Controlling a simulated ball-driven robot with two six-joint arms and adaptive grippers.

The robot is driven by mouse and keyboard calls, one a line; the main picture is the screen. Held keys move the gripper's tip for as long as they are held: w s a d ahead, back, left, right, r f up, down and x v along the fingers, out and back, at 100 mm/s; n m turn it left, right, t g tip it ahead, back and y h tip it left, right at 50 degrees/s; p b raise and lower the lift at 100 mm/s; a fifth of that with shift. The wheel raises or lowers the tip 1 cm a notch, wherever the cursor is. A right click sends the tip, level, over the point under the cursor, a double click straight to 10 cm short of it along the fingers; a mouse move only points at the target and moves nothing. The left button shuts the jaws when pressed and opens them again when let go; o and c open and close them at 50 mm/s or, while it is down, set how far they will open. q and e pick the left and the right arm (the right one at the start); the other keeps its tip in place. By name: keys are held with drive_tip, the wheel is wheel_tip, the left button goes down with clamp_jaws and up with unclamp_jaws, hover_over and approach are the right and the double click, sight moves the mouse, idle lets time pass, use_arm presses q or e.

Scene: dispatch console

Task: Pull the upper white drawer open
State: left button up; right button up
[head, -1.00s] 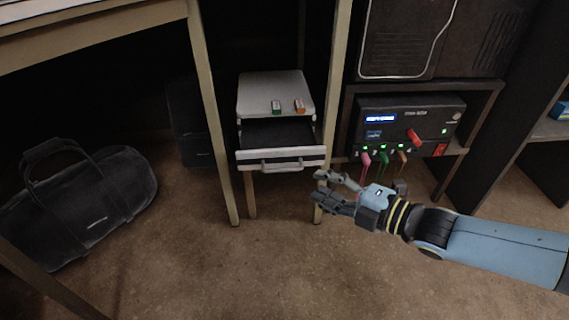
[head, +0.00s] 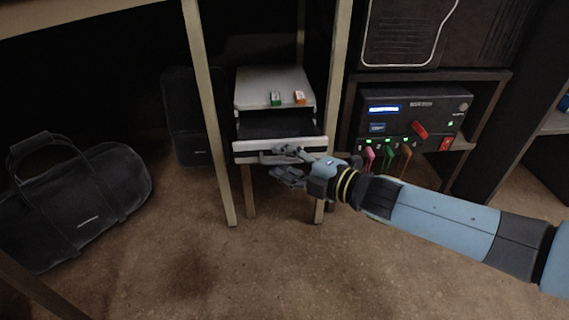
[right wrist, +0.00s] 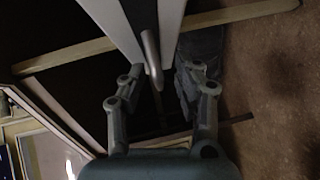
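The upper white drawer (head: 243,155) stands partly out of the small white cabinet (head: 246,89), its dark inside showing behind the front panel. My right gripper (head: 272,166) is at the drawer front, with its fingers over the handle area, so the handle is mostly hidden in the head view. In the right wrist view, the grey bar handle (right wrist: 151,55) stands out from the white drawer front and points into the gap between the fingers. The right gripper (right wrist: 157,85) is open there, with a finger on each side and space around the bar. My left gripper is not in view.
A green item (head: 276,98) and an orange item (head: 299,97) lie on the cabinet top. Wooden desk legs (head: 209,120) flank the cabinet. A device with coloured cables (head: 412,122) stands right, and a black bag (head: 80,205) lies left. The floor in front is clear.

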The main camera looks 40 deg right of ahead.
drive_tip(key=shift+c, duration=0.2)
clamp_jaws()
idle(0.3)
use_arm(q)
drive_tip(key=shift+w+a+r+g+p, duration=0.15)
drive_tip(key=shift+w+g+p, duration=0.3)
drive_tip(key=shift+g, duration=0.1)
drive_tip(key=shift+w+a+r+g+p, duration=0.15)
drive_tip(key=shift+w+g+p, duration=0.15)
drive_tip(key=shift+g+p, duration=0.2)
use_arm(e)
drive_tip(key=s+a, duration=0.1)
drive_tip(key=s, duration=0.1)
drive_tip(key=s+a, duration=0.1)
drive_tip(key=s, duration=0.1)
drive_tip(key=shift+a+r, duration=0.15)
drive_tip(key=shift+a, duration=0.2)
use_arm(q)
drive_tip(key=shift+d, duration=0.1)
use_arm(e)
drive_tip(key=shift+o, duration=0.2)
unclamp_jaws()
drive_tip(key=shift+s, duration=0.1)
